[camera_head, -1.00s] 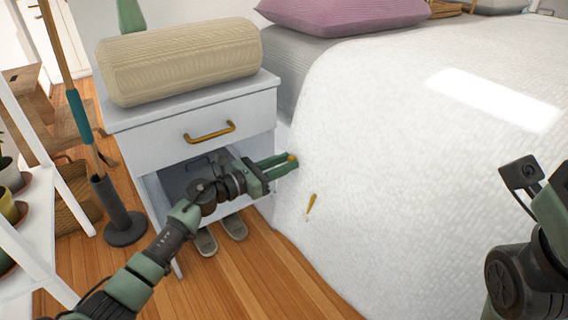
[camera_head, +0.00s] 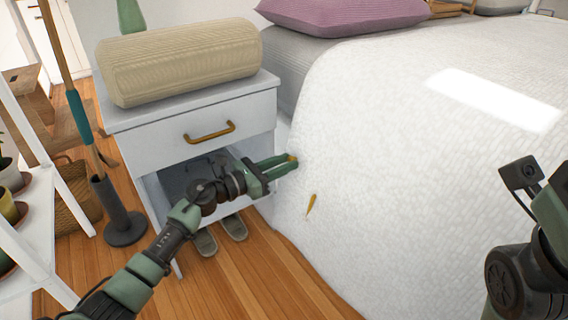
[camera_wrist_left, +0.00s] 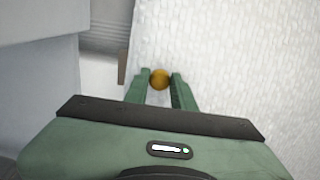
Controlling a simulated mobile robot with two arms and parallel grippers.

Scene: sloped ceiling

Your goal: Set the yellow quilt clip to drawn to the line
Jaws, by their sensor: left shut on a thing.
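My left gripper (camera_head: 284,164) reaches past the nightstand to the near side of the white quilt (camera_head: 420,150). Its green fingers are shut on a small round yellow piece, which I take to be the yellow quilt clip (camera_head: 292,158). In the left wrist view the clip (camera_wrist_left: 159,79) sits between the fingertips (camera_wrist_left: 160,80), against the quilt. A slim orange-yellow strip (camera_head: 311,205) lies on the quilt's side, lower and to the right of the fingers; I cannot tell whether it belongs to the clip. My right arm shows at the right edge, its fingers out of view.
The white nightstand (camera_head: 190,140) bears a beige ribbed bolster (camera_head: 180,62), and my left forearm crosses its open lower part. Grey slippers (camera_head: 233,227) lie on the floor. A plant shelf (camera_head: 35,225) and a pole in a dark stand (camera_head: 122,225) are at left.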

